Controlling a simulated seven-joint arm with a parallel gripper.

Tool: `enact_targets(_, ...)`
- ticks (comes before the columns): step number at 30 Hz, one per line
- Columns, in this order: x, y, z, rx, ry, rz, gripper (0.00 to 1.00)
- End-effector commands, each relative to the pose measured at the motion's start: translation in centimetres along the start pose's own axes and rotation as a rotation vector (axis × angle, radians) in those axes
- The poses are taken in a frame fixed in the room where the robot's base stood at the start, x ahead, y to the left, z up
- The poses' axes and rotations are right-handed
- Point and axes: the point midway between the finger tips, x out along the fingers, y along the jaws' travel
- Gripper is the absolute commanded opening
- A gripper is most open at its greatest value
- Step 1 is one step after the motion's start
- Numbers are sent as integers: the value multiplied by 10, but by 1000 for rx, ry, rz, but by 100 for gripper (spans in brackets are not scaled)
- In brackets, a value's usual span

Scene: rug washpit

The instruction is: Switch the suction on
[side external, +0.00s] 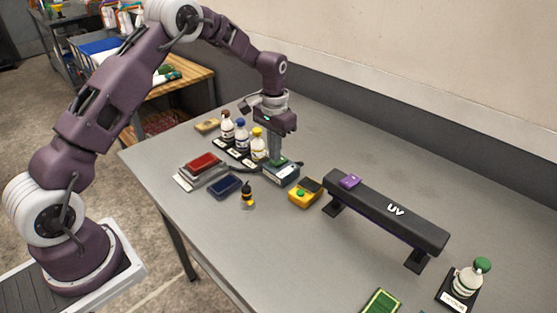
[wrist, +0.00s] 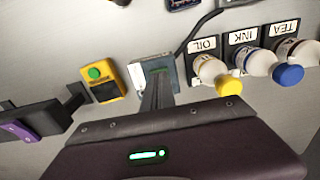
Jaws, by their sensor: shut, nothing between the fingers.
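A small grey-blue box with a greenish top plate (side external: 282,174) and a cable sits on the table directly below my gripper; in the wrist view (wrist: 168,66) its label is too small to read. A yellow box with a round green button (side external: 304,192) stands to its right, and shows left of it in the wrist view (wrist: 98,79). Which one is the suction switch I cannot tell. My gripper (side external: 275,160) points down, shut and empty, its tips at the grey-blue box's top; contact is unclear. The fingers (wrist: 158,88) hide part of that box in the wrist view.
Bottles labelled OIL (wrist: 212,70), INK (wrist: 252,60) and TEA (wrist: 295,50) stand close beside. A long black UV lamp (side external: 385,212) with a purple switch (side external: 349,181) stands right. Table's back is clear.

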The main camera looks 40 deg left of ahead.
Motion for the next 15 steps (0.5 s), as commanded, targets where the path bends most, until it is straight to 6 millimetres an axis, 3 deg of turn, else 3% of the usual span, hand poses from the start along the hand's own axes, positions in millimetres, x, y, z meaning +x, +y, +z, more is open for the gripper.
enact_targets(15, 8, 0, 0, 0, -1, 0, 0)
